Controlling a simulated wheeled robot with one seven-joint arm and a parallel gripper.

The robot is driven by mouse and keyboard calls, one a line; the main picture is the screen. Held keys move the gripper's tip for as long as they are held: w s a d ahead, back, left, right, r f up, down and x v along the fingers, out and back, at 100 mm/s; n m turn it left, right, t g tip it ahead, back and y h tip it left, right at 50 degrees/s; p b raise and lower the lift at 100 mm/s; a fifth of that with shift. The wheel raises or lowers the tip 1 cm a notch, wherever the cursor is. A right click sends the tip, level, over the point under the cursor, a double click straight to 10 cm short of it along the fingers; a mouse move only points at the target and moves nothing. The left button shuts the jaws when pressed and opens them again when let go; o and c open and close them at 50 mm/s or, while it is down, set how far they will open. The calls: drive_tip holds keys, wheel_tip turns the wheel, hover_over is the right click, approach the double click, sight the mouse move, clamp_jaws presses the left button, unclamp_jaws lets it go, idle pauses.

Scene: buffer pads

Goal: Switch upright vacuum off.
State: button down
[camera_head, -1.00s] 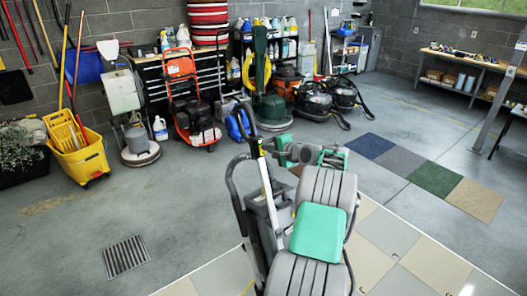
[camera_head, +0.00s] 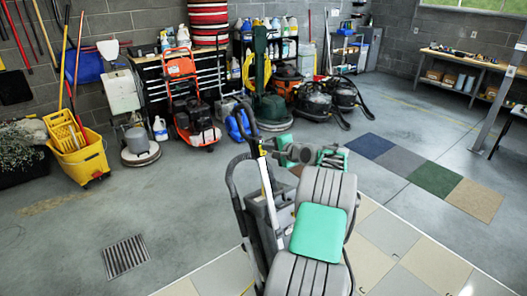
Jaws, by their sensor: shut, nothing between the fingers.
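The upright vacuum (camera_head: 257,212) stands in front of me at lower centre, with a grey body, a black looped handle and a pale pole. My grey arm with its green cover reaches over its right side and hides part of it. My gripper (camera_head: 268,149) is small in the view, at the end of the wrist, close beside the upper part of the vacuum's handle. It is shut with nothing in it. I cannot tell whether it touches the handle. The vacuum's switch cannot be made out.
Yellow mop bucket (camera_head: 80,158), floor machine (camera_head: 140,150), orange machine (camera_head: 190,120) and dark canister vacuums (camera_head: 315,103) line the back. Coloured carpet squares (camera_head: 432,178) lie to the right. A floor drain (camera_head: 125,257) is at lower left. Open concrete floor lies left of the vacuum.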

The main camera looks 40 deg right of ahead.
drive_tip(key=shift+w+f, duration=0.15)
drive_tip(key=shift+w, duration=0.3)
idle(0.6)
drive_tip(key=v, duration=0.6)
drive_tip(key=shift+p, duration=0.3)
idle(0.3)
